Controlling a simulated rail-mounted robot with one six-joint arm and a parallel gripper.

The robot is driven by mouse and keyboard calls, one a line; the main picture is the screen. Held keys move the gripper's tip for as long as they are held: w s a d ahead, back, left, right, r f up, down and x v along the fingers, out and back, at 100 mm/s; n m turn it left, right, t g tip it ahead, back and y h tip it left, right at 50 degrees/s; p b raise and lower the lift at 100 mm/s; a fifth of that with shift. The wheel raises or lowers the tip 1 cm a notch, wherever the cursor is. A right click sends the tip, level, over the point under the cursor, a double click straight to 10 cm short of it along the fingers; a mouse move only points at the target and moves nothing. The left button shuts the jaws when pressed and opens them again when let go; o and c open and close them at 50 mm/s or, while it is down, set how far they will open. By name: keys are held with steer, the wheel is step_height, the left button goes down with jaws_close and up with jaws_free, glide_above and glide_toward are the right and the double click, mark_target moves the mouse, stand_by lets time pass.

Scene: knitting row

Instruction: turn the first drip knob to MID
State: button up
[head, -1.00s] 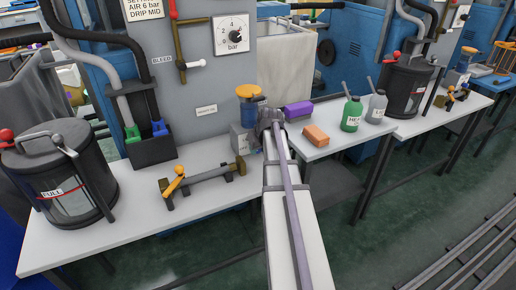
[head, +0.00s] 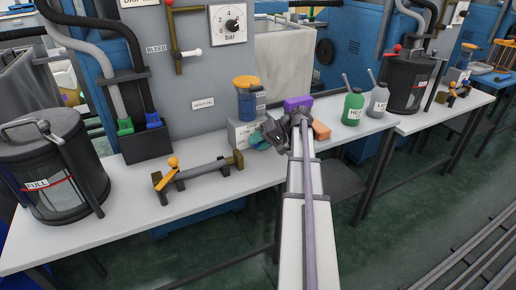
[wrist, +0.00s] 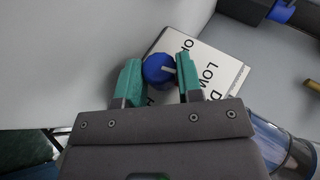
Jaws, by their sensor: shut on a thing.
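The pointer points to the right of that picture, roughly toward the word LOW. The MID mark cannot be made out. My gripper (wrist: 156,76) has its teal fingers on either side of the knob and is shut on it. In the head view my gripper (head: 259,141) is at the front of the grey drip box (head: 237,132), hiding the knob there. A blue bowl with an orange cap (head: 247,100) stands on the box.
A brass-ended rod with an orange lever (head: 200,174) lies on the white bench (head: 150,215) to the left. A purple block (head: 298,103), an orange block (head: 321,130) and green (head: 352,108) and grey bottles (head: 377,101) stand to the right. A pressure gauge (head: 228,24) is on the wall.

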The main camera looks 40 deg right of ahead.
steer(key=shift+d+f+m+t+y+b, duration=0.1)
steer(key=shift+m+t+y+b, duration=0.1)
steer(key=shift+y+b, duration=0.35)
steer(key=shift+f+m+t+y+b, duration=0.1)
steer(key=shift+t+y+b, duration=0.1)
steer(key=shift+y+b, duration=0.3)
steer(key=shift+r, duration=0.1)
steer(key=o, duration=0.9)
